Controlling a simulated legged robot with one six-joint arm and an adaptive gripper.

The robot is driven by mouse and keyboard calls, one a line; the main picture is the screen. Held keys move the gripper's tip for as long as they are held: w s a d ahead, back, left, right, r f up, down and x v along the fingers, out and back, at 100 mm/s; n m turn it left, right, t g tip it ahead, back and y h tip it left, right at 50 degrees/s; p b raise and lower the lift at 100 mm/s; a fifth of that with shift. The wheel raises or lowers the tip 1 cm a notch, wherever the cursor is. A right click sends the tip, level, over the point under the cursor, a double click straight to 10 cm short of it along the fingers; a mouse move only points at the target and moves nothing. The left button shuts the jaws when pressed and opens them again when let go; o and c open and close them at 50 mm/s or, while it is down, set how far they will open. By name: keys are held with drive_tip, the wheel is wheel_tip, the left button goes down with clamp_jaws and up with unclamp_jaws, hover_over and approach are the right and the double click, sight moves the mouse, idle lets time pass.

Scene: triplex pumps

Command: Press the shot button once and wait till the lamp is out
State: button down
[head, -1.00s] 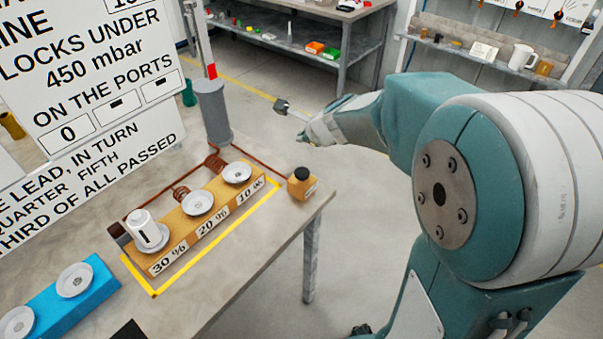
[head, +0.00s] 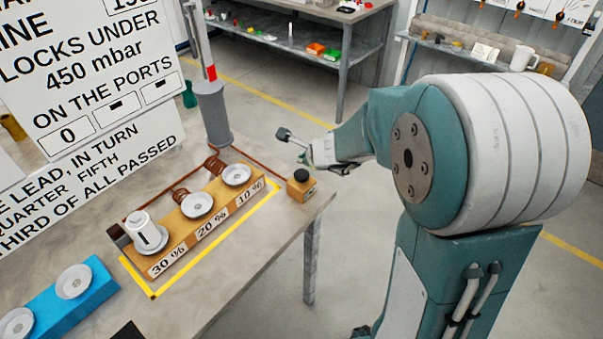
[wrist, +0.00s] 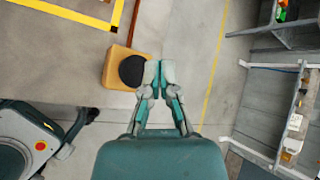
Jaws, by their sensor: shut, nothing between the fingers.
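The likely shot button is a black round cap on a small orange box (head: 301,187) at the right end of the bench. In the wrist view the black cap (wrist: 133,70) lies just left of my fingertips. My gripper (head: 284,134) is shut and empty, apart from and above the box in the head view. In the wrist view my gripper (wrist: 160,72) has its two fingers together.
A wooden block (head: 200,222) has three dishes marked 30 %, 20 % and 10 %. A white cylinder numbered 1 (head: 139,229) stands on the 30 % dish. Copper tubing runs behind, near a grey cylinder (head: 212,112). A blue block (head: 62,298) is at left. Floor right of the bench is clear.

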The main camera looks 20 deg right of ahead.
sight(300, 171)
drive_tip(key=shift+f, duration=1.25)
drive_tip(key=shift+f, duration=0.1)
idle(0.5)
drive_tip(key=shift+f, duration=0.25)
drive_tip(key=shift+s+f, duration=0.1)
drive_tip(key=shift+f, duration=0.65)
idle(0.8)
drive_tip(key=shift+r, duration=1.2)
drive_tip(key=shift+r, duration=2.5)
